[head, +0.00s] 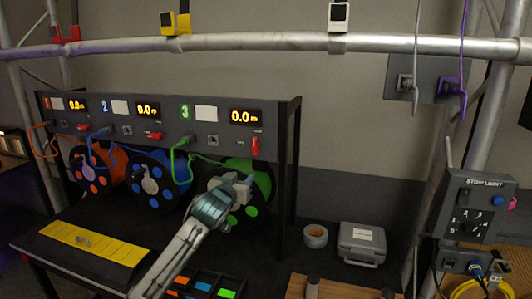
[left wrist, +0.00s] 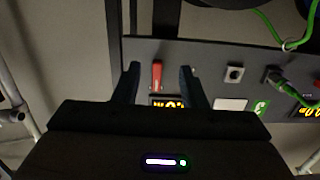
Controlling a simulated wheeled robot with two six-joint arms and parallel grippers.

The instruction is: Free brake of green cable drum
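The green cable drum (head: 261,180) sits at the right end of the rack, below station 3 (head: 185,112); my left arm partly hides it. Its red brake lever (head: 255,146) hangs upright on the panel under the 0.0 m display (head: 244,117). My left gripper (head: 246,182) is in front of the drum, below the lever. In the left wrist view, turned upside down, the gripper (left wrist: 161,82) is open, with the red lever (left wrist: 156,75) showing between its fingers; contact cannot be told. My right gripper is not in view.
Orange (head: 87,170) and blue (head: 152,180) drums stand left, their red levers lying sideways. A green cable (head: 181,152) leaves the panel near station 3. The rack's right post (head: 289,175) is close. Tape (head: 315,236) and a grey case (head: 362,243) lie right.

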